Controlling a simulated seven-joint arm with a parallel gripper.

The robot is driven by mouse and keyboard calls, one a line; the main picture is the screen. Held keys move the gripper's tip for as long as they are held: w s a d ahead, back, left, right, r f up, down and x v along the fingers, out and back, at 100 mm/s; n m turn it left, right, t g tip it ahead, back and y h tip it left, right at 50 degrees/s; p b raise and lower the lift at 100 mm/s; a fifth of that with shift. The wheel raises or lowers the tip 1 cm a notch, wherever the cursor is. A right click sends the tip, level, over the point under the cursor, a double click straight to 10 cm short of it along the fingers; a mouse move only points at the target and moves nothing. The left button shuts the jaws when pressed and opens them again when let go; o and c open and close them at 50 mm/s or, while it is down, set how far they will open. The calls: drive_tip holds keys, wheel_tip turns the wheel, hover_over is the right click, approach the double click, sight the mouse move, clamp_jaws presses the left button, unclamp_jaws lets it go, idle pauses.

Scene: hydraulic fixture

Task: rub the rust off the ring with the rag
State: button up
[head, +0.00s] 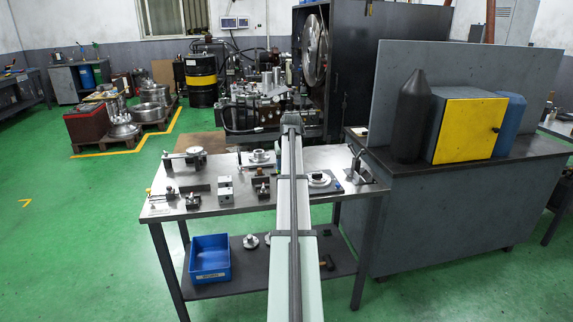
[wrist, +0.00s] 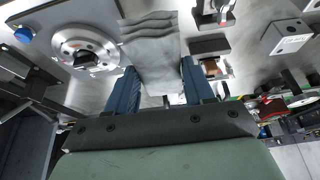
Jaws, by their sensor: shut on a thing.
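A grey, folded rag (wrist: 152,52) is between the two blue fingers of my gripper (wrist: 157,80) in the wrist view. My gripper is shut on it, and the rag's creased far end sticks out past the fingertips. A round metal ring (wrist: 68,40) lies on a flat plate to the left of the rag, with a dark opening at its middle. The rag's left edge is close to the ring; whether they touch, I cannot tell. It also shows in the head view (head: 320,180), right of my arm. My arm hides the gripper and rag in the head view.
The steel bench (head: 225,205) bears several small metal blocks and fixtures left of my arm. A blue knob (wrist: 23,35) stands beside the ring. A blue bin (head: 210,258) is on the lower shelf.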

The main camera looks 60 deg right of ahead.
drive_tip(key=shift+c, duration=0.9)
drive_tip(key=shift+s+d, duration=0.15)
drive_tip(key=shift+s, duration=0.05)
drive_tip(key=s+d+r+m+g, duration=0.1)
drive_tip(key=s+d+m+g, duration=0.5)
drive_tip(key=m, duration=1.1)
drive_tip(key=shift+s+d+m, duration=0.4)
drive_tip(key=shift+s+d, duration=0.75)
drive_tip(key=shift+s, duration=0.1)
drive_tip(key=shift+f, duration=0.1)
drive_tip(key=shift+f, duration=3.5)
